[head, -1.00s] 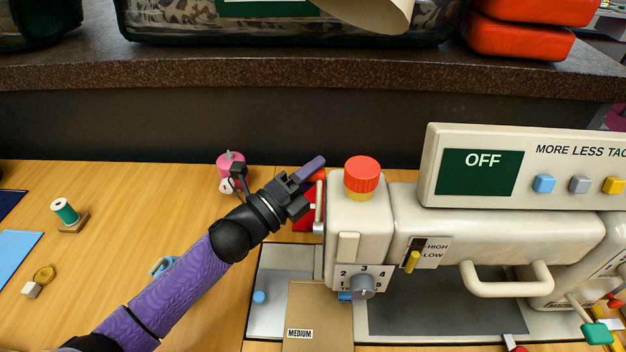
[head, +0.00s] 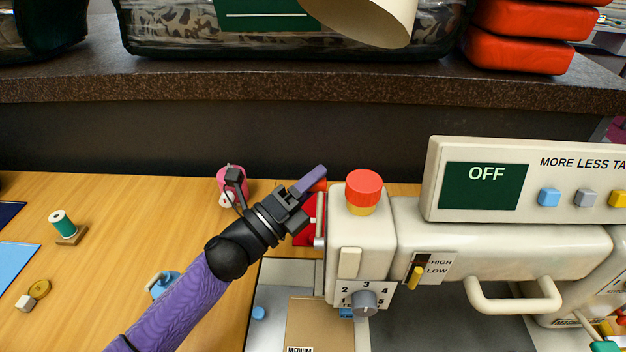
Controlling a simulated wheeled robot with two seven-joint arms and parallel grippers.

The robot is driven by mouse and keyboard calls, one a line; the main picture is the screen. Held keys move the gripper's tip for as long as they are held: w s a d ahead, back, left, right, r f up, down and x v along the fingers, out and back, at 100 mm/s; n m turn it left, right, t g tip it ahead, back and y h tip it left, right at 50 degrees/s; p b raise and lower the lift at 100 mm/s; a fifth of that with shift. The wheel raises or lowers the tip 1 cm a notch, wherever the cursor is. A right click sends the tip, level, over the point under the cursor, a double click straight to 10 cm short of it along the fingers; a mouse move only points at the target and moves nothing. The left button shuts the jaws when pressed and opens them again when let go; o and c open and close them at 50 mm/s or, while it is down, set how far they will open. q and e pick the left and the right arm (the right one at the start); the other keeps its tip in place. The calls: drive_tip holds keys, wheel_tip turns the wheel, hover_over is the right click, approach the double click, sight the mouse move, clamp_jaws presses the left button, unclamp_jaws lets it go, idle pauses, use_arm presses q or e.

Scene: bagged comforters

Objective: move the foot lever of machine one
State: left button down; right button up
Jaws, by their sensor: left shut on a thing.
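The cream sewing machine (head: 480,235) stands at the right, with a red-and-yellow button on top and a dark green panel reading OFF. A thin pale metal lever (head: 320,216) is at the left end of its head, with a red end (head: 319,186) partly hidden by my finger. My left gripper (head: 308,192) comes in from the lower left and is shut at the lever's upper end. Its fingers hide most of the contact. My right gripper is out of view.
A pink spool (head: 232,184) stands just behind my left wrist. A green thread spool (head: 64,225) and small items lie at the left. A brown ledge (head: 300,84) with bagged goods crosses the back. Open wood lies between.

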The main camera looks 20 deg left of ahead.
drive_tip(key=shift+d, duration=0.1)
use_arm(q)
drive_tip(key=c, duration=0.5)
unclamp_jaws()
drive_tip(key=shift+s+r, duration=0.1)
drive_tip(key=shift+o, duration=0.4)
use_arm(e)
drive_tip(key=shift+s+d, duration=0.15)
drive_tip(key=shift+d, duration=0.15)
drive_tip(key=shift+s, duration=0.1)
